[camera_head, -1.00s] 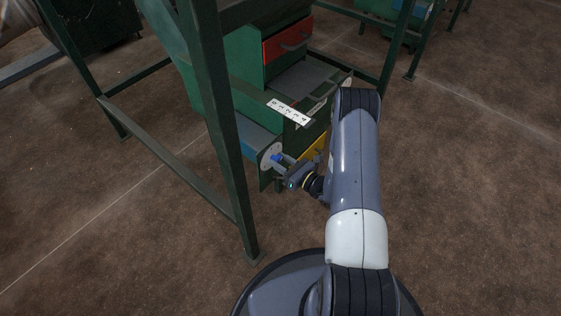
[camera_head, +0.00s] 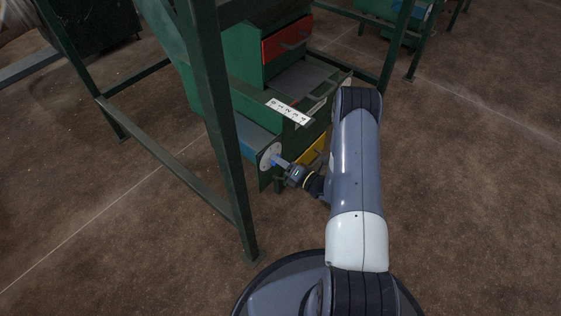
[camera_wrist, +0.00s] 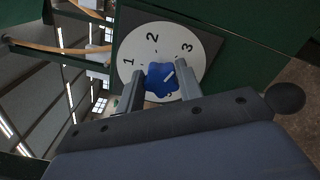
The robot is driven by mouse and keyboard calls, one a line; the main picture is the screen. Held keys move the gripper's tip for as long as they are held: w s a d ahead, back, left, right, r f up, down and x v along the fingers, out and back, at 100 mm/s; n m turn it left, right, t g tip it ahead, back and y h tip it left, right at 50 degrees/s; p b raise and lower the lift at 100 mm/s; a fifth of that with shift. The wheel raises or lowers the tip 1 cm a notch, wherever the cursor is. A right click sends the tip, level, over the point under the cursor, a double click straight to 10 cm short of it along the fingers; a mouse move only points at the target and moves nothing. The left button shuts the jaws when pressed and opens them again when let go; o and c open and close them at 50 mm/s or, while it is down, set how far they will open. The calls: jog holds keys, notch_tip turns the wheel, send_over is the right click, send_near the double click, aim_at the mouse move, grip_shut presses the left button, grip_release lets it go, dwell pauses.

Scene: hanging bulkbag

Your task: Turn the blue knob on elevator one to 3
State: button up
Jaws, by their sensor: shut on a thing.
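The blue knob (camera_wrist: 161,79) sits at the centre of a round white dial (camera_wrist: 134,47) marked 1, 2 and 3 in the wrist view. A short white mark on the knob lies toward its upper right, roughly on the side of the 3. My gripper (camera_wrist: 160,84) is shut on the knob, one finger on each side. In the head view the dial (camera_head: 265,155) is on the end of a blue box low on the green machine. My gripper (camera_head: 281,163) reaches it from the right and hides most of the knob.
A green frame leg (camera_head: 228,150) stands just left of the dial. A white number strip (camera_head: 288,112), a red drawer (camera_head: 287,41) and a yellow panel (camera_head: 314,151) are on the machine. Open brown floor (camera_head: 470,200) lies to the right.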

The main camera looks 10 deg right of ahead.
jog(key=shift+m, duration=0.8)
jog(key=o, duration=1)
jog(key=p+v, duration=0.2)
jog(key=v, duration=0.8)
jog(key=shift+s+d+f+p, duration=0.1)
jog(key=shift+s+d+p, duration=0.15)
jog(key=shift+s+p, duration=0.05)
